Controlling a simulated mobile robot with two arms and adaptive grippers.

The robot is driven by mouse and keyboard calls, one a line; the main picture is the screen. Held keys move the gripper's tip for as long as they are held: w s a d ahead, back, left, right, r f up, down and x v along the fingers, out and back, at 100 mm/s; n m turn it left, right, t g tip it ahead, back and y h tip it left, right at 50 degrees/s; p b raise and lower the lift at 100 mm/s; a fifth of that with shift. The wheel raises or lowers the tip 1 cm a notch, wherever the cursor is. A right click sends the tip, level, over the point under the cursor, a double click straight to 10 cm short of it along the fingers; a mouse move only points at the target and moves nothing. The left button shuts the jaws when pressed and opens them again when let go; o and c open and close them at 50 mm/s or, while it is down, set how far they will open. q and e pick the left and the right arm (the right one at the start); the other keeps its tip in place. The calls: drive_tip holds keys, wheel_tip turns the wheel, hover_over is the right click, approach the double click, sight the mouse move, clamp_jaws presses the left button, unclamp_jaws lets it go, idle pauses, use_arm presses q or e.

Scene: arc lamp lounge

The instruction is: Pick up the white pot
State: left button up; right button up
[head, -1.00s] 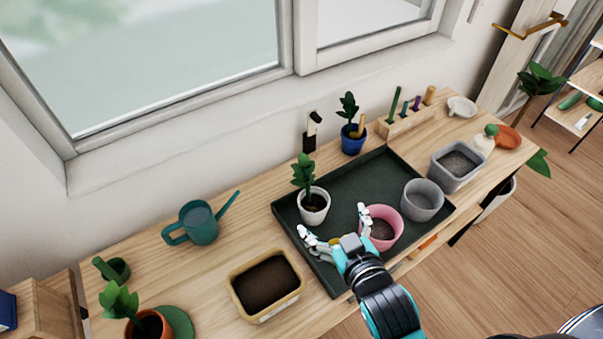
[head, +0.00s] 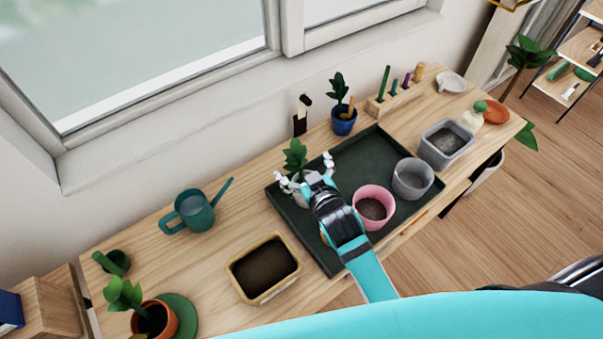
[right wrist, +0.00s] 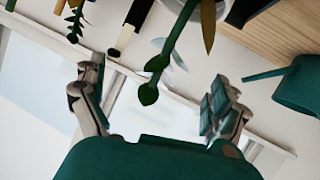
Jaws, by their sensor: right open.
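The white pot (head: 299,197) with a leafy green plant (head: 295,156) stands at the left end of the dark tray (head: 285,207). My right gripper (head: 305,173) is open at the pot, with one finger on each side of the plant, and it hides much of the pot. I cannot tell whether the fingers touch it. In the right wrist view the open fingers (right wrist: 157,100) flank a green stem with leaves (right wrist: 165,60). The pot's body is not clear there. My left gripper is not in view.
On the tray, a pink pot (head: 373,207) and a grey pot (head: 413,179) stand to the right. A blue pot (head: 344,124) stands behind the tray. A teal watering can (head: 194,211) and a soil-filled tan planter (head: 264,268) are to the left. The tray's middle is bare.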

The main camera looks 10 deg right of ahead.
drive_tip(key=shift+w+f, duration=0.1)
drive_tip(key=shift+w, duration=0.3)
drive_tip(key=p+x, duration=0.1)
drive_tip(key=x, duration=0.2)
drive_tip(key=shift+w+a+f, duration=0.1)
drive_tip(key=shift+a+f, duration=0.1)
drive_tip(key=shift+w+f, duration=0.2)
drive_tip(key=shift+w, duration=0.15)
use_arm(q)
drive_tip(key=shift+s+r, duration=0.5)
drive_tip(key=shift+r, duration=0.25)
use_arm(e)
drive_tip(key=shift+s, duration=0.1)
drive_tip(key=c, duration=1.7)
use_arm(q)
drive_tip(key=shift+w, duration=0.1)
use_arm(e)
drive_tip(key=shift+r, duration=0.1)
drive_tip(key=shift+c, duration=0.2)
